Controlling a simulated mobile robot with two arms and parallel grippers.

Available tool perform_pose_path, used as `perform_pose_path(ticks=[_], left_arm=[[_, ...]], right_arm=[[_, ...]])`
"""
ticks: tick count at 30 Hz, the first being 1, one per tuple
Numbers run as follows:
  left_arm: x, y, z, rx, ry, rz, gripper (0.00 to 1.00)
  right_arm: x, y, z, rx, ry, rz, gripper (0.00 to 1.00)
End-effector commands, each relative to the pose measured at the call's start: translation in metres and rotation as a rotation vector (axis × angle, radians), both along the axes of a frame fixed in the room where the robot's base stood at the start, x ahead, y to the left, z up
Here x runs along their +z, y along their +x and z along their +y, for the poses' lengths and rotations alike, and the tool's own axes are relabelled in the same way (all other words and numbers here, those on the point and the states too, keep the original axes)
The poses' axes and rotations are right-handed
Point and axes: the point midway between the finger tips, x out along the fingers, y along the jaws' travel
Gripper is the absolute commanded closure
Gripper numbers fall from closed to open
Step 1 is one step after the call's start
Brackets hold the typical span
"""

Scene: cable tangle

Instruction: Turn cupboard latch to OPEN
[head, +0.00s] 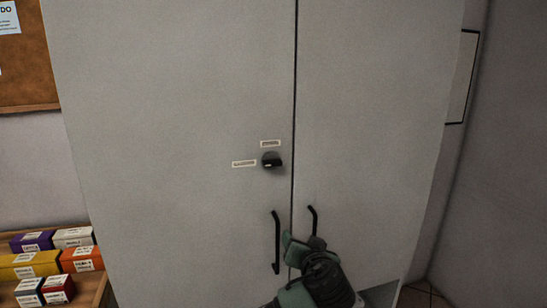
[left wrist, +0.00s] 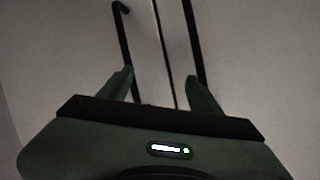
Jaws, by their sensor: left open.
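The cupboard latch (head: 271,160) is a small black knob on the left door, close to the gap between the doors. One small label (head: 270,143) is just above it and another label (head: 244,163) is to its left; their print is too small to read. A pale mark shows on the knob's lower left; which label it points to I cannot tell. My left gripper (head: 302,246) is below and right of the latch, in front of the door handles. In the left wrist view its green fingers (left wrist: 158,86) are spread apart with nothing held. My right gripper is not in view.
Two black bar handles, left (head: 276,243) and right (head: 313,218), flank the door gap; both also show in the wrist view, close beyond my fingers. Several small labelled boxes (head: 40,262) stand on a wooden surface at lower left. The door face around the latch is clear.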

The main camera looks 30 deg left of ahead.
Motion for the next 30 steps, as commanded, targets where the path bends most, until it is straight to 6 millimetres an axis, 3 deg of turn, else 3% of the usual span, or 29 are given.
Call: perform_pose_path(ticks=[1, 3, 6, 9, 15, 24, 30], left_arm=[[0.051, -0.01, 0.0, 0.034, -0.007, -0.099, 0.36], [0.105, -0.03, 0.004, 0.093, -0.028, -0.226, 0.36], [0.157, -0.051, 0.01, 0.165, -0.052, -0.377, 0.36], [0.184, -0.058, 0.017, 0.21, -0.055, -0.465, 0.36], [0.201, -0.054, 0.031, 0.238, -0.048, -0.517, 0.36], [0.201, -0.023, 0.067, 0.239, -0.051, -0.51, 0.36], [0.199, -0.011, 0.08, 0.235, -0.053, -0.511, 0.36]], right_arm=[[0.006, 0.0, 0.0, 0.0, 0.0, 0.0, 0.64], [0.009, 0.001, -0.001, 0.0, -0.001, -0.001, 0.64], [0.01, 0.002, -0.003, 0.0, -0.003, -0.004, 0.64], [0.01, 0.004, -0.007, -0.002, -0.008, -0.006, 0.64], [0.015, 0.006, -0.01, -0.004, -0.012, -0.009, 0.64], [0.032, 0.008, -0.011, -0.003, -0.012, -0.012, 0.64], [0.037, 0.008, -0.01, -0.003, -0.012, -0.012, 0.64]])
